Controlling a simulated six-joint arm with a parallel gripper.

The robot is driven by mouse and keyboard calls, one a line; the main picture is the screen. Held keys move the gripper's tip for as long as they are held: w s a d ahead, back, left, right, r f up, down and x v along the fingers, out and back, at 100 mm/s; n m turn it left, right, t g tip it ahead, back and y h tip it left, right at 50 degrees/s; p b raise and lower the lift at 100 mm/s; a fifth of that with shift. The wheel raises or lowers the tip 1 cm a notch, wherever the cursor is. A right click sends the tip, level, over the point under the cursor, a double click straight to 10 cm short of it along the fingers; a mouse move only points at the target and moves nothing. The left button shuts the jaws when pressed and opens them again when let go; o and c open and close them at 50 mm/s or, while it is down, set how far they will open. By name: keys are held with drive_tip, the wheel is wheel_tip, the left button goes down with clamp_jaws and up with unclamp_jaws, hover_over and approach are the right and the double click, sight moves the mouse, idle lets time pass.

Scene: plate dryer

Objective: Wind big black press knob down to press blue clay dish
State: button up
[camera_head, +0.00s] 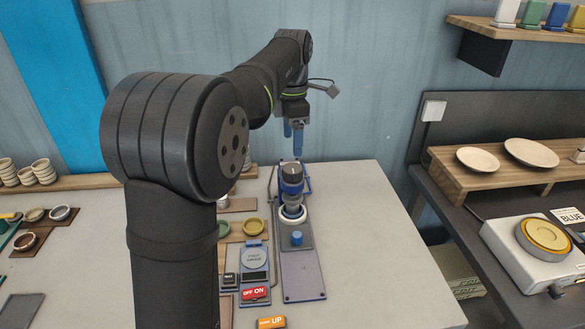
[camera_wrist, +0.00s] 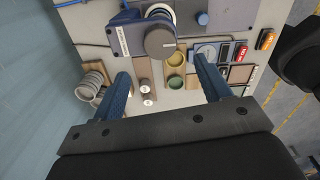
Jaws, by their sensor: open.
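The big black press knob (camera_head: 291,172) tops the blue press (camera_head: 290,188) on a grey-blue base plate. A pale line marks the knob's top in the wrist view (camera_wrist: 161,43). My gripper (camera_head: 293,145) is open, its blue fingers pointing down above and apart from the knob. In the wrist view the fingers (camera_wrist: 160,66) are spread wide with nothing between them, and the knob lies beyond them toward the top of the picture. A white ring (camera_head: 292,214) sits at the press's foot. I cannot make out the blue clay dish there.
A small blue knob (camera_head: 297,238) stands on the base plate's front. Left of it are a round grey pad (camera_head: 254,258), a red OFF/ON switch (camera_head: 255,293) and an orange UP button (camera_head: 271,322). A yellow dish (camera_head: 253,226) lies close by. Right table surface is clear.

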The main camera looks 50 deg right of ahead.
sight(292, 168)
wheel_tip(292, 168, down, 10)
drive_tip(key=shift+r, duration=0.2)
drive_tip(key=shift+c, duration=0.4)
drive_tip(key=c, duration=0.9)
